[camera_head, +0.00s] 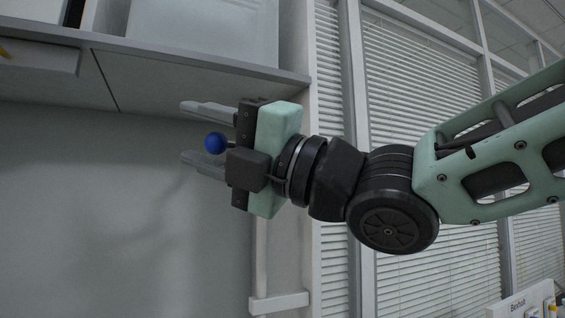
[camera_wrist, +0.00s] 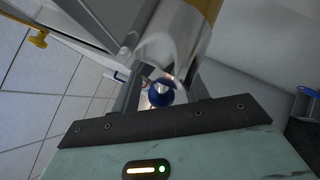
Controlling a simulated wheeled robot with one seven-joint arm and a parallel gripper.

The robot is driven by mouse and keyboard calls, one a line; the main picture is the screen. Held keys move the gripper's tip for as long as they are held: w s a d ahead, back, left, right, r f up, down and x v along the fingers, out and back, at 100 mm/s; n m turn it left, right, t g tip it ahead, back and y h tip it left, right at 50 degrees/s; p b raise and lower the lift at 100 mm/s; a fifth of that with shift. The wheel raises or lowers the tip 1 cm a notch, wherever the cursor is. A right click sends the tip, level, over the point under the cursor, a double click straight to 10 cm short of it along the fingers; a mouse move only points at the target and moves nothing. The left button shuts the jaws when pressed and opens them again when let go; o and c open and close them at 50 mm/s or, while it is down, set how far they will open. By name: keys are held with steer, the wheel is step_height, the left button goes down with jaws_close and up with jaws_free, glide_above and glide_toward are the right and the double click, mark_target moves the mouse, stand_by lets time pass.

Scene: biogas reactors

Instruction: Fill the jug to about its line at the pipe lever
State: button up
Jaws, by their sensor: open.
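A round blue knob (camera_head: 215,143), which looks like the pipe lever's end, sits between the two fingers of my gripper (camera_head: 190,132). The fingers are spread, with visible gaps to the knob in the head view. In the wrist view the blue knob (camera_wrist: 160,93) shows just beyond the gripper's dark front edge. Behind it is a shiny, see-through cylinder (camera_wrist: 178,35) with an amber part at its top; I cannot tell if it is the jug or a vessel. No fill line is readable. The lever's stem is hidden.
A grey shelf or cabinet edge (camera_head: 180,58) runs above my gripper. A window with blinds (camera_head: 415,85) is behind my arm. A yellow handle (camera_wrist: 38,39) is at upper left in the wrist view, and a blue-rimmed dark object (camera_wrist: 302,118) at the right. A bare wall lies below the shelf.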

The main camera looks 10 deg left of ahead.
steer(key=v, duration=1.7)
steer(key=shift+d, duration=0.2)
steer(key=shift+c, duration=0.3)
stand_by(0.7)
